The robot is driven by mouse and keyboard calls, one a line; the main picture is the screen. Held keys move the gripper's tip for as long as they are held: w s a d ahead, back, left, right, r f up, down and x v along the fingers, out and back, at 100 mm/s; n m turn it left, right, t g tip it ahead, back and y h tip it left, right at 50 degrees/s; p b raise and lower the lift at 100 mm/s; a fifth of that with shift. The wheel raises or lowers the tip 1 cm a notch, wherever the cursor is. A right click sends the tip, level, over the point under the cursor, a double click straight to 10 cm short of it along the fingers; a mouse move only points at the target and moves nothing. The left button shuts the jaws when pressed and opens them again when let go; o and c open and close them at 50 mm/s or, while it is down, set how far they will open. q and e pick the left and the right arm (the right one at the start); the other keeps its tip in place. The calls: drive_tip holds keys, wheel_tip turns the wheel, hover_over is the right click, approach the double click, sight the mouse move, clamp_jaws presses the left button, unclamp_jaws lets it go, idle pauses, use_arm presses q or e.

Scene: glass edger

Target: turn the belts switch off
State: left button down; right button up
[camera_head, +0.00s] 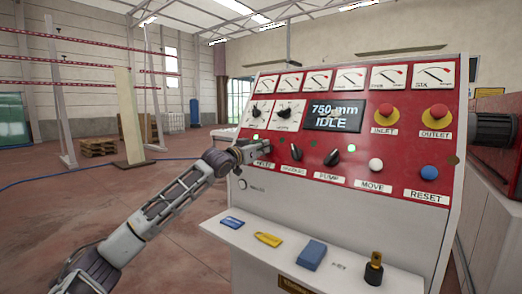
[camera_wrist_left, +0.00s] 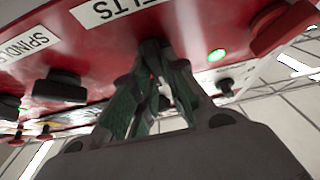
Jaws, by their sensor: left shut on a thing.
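The belts switch (camera_wrist_left: 152,46) is a dark knob on the red panel, beside a white label ending in "LTS" in the wrist view. My left gripper (camera_wrist_left: 158,72) is shut on it, with the fingers on either side of the knob. In the head view my left gripper (camera_head: 245,151) is at the left end of the lower switch row and hides the knob. The belts label (camera_head: 263,163) shows just below it. The knob's angle cannot be told. My right gripper is not in view.
The spindle switch (camera_head: 296,152) and pump switch (camera_head: 332,157) stand close to the right of the gripper. A green lamp (camera_wrist_left: 217,54) is lit near the belts switch. The display (camera_head: 334,116) reads "750 mm IDLE". A shelf (camera_head: 280,262) below holds several small items.

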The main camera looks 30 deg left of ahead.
use_arm(q)
drive_tip(key=shift+r+n+y+b, duration=0.1)
drive_tip(key=shift+n+y+b, duration=0.5)
drive_tip(key=shift+n, duration=0.5)
drive_tip(key=shift+n+y, duration=0.7)
drive_tip(key=shift+n, duration=0.3)
drive_tip(key=shift+n+g+y, duration=0.3)
drive_tip(key=shift+n+y, duration=0.1)
drive_tip(key=shift+n, duration=0.3)
drive_tip(key=shift+r+n+y, duration=0.1)
drive_tip(key=shift+n+y, duration=0.5)
drive_tip(key=shift+n, duration=0.4)
drive_tip(key=shift+n+g+y+p, duration=0.3)
drive_tip(key=shift+n+p, duration=0.05)
drive_tip(key=shift+n, duration=0.15)
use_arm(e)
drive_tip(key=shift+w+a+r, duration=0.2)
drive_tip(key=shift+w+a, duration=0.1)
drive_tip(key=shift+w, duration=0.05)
use_arm(q)
drive_tip(key=c, duration=1.6)
unclamp_jaws()
drive_tip(key=shift+o, duration=0.8)
drive_tip(key=shift+w+d, duration=0.1)
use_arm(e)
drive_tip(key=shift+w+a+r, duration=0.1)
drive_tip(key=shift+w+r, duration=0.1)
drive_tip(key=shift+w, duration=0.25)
